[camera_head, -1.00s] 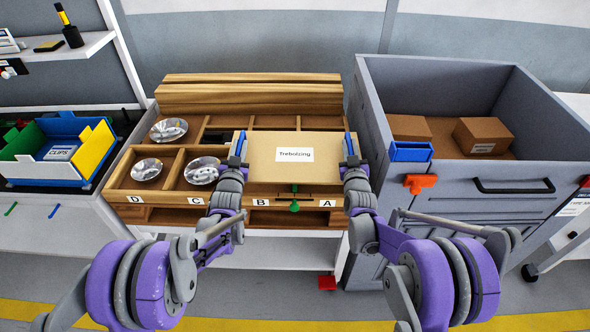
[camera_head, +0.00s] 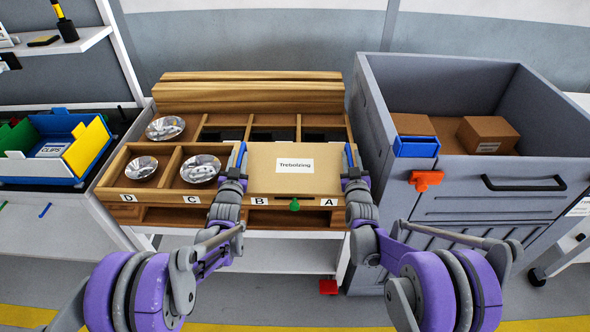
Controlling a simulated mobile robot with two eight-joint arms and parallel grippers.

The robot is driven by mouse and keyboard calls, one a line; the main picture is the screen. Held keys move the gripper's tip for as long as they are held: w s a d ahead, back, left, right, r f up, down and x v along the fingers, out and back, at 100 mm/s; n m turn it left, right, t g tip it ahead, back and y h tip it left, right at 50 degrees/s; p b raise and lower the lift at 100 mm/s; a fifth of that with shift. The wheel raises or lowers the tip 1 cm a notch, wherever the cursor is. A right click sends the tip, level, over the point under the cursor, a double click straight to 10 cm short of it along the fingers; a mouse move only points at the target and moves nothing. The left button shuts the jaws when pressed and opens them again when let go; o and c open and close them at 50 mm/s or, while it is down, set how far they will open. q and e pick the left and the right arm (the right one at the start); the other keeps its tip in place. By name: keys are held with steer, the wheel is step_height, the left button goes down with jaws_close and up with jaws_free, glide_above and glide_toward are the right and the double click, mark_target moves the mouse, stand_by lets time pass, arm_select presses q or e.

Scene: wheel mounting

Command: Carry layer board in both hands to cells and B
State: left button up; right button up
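The layer board (camera_head: 295,177) is a tan panel with a white label reading "Trebolzing". It is at the front right of the wooden rack (camera_head: 150,212), over the cells marked B (camera_head: 259,201) and A (camera_head: 328,202), and hides their interiors. My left gripper (camera_head: 238,160) is at the board's left edge and my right gripper (camera_head: 351,160) at its right edge. Both appear shut on the board, though the fingers' inner sides are hidden. I cannot tell whether the board rests on the rack. A green knob (camera_head: 294,205) shows at its front edge.
Silver bowls sit in the left cells, one in C (camera_head: 200,169), one in D (camera_head: 142,168) and one behind (camera_head: 165,128). Stacked wooden beams (camera_head: 250,95) lie along the rack's back. A grey bin (camera_head: 470,185) holding cardboard boxes stands close on the right. A clips box (camera_head: 55,150) is at left.

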arm_select(q)
steer(key=shift+o, duration=1.1)
arm_select(e)
steer(key=shift+o, duration=1.2)
arm_select(q)
steer(key=shift+d, duration=0.15)
arm_select(e)
steer(key=shift+a, duration=0.1)
arm_select(q)
steer(key=shift+s, duration=0.1)
arm_select(e)
steer(key=shift+a, duration=0.1)
arm_select(q)
steer(key=s, duration=1.1)
steer(key=shift+s, duration=0.4)
arm_select(e)
steer(key=s, duration=1.2)
arm_select(q)
steer(key=shift+r, duration=0.15)
arm_select(e)
steer(key=shift+a+r, duration=0.15)
